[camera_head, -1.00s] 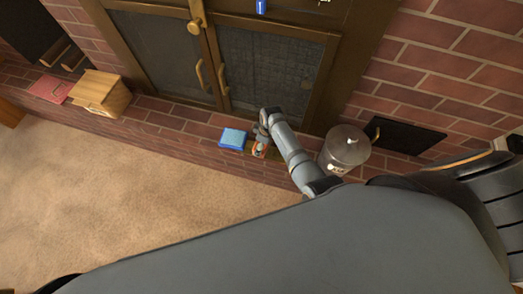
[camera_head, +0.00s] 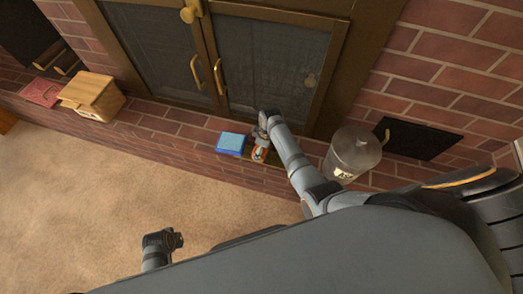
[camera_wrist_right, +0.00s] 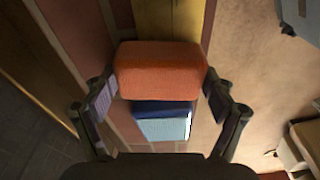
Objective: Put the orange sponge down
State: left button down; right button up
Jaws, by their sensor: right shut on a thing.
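The orange sponge (camera_wrist_right: 160,70) is a rounded block between the fingers of my right gripper in the right wrist view. My right gripper (camera_wrist_right: 160,92) is shut on it, one finger at each side. In the head view my right gripper (camera_head: 261,145) is low over the brick ledge, just right of a blue block; the sponge shows there only as a small orange patch. I cannot tell whether the sponge touches anything beneath it. My left gripper (camera_head: 172,241) is over the carpet at the lower left, away from the sponge; its finger opening is unclear.
The brick hearth ledge (camera_head: 185,131) runs below the glass fireplace doors (camera_head: 270,65). The blue block (camera_head: 230,143) lies on it. A metal canister (camera_head: 352,153) stands to the right. A wooden box (camera_head: 92,95) and a red item (camera_head: 41,92) are at the left, with bare ledge between.

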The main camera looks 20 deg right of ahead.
jog(key=shift+f+p, duration=0.1)
jog(key=shift+p, duration=0.25)
pick_arm(q)
jog(key=shift+s+a+f, duration=0.1)
jog(key=shift+s+f, duration=0.05)
jog(key=shift+f, duration=0.15)
pick_arm(e)
jog(key=o, duration=0.9)
jog(key=shift+c, duration=0.2)
jog(key=shift+f, duration=0.1)
